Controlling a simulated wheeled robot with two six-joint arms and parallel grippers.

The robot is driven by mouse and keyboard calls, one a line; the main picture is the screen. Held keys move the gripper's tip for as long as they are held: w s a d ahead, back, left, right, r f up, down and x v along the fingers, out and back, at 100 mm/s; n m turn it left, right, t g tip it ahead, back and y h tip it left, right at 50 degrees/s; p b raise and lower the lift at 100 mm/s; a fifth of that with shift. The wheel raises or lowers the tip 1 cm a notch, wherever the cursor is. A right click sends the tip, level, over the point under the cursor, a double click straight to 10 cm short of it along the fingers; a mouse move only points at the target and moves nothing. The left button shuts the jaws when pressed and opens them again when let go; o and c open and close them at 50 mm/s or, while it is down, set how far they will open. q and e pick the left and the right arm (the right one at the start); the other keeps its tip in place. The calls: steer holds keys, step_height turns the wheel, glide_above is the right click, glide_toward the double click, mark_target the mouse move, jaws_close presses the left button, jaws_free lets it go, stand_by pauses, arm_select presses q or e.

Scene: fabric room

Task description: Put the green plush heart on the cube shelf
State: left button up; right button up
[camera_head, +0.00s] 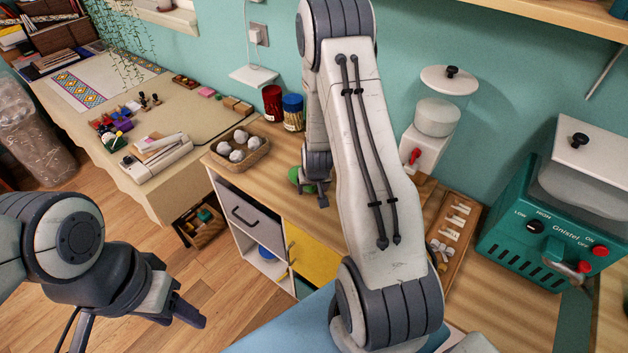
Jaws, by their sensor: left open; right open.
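A green object (295,175), which looks like the green plush heart, sits on the wooden top of the cube shelf (240,181), partly hidden by my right gripper (312,192). The shelf has a white frame, a grey drawer (246,216) and a yellow front (312,256). My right gripper is open, pointing down close beside the green object; I cannot tell whether they touch. My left gripper (138,328) is open and empty over the floor at the lower left, well away from the shelf.
A basket of white balls (240,148) stands left of the green object. A red jar (272,103) and a blue-lidded jar (293,113) stand behind. A teal machine (525,240) is at right. My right arm hides the middle of the worktop.

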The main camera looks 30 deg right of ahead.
steer(key=v, duration=0.9)
steer(key=s+a+r+n+g+y, duration=0.1)
steer(key=s+a+r+n+y, duration=0.3)
steer(key=a, duration=0.6)
steer(key=s+a+r+n+h, duration=0.15)
steer(key=a+r, duration=0.35)
steer(key=a, duration=0.5)
steer(key=s+a+r+n+g, duration=0.1)
steer(key=s+a+r+n, duration=0.2)
steer(key=s, duration=0.5)
steer(key=s+a+r+n+g, duration=0.2)
steer(key=s+a+r+n, duration=0.1)
steer(key=s, duration=0.5)
steer(key=shift+s+a+r+n+p, duration=0.4)
steer(key=shift+a+n, duration=0.15)
steer(key=shift+a, duration=0.35)
steer(key=shift+w+y, duration=0.1)
steer(key=shift+y, duration=0.15)
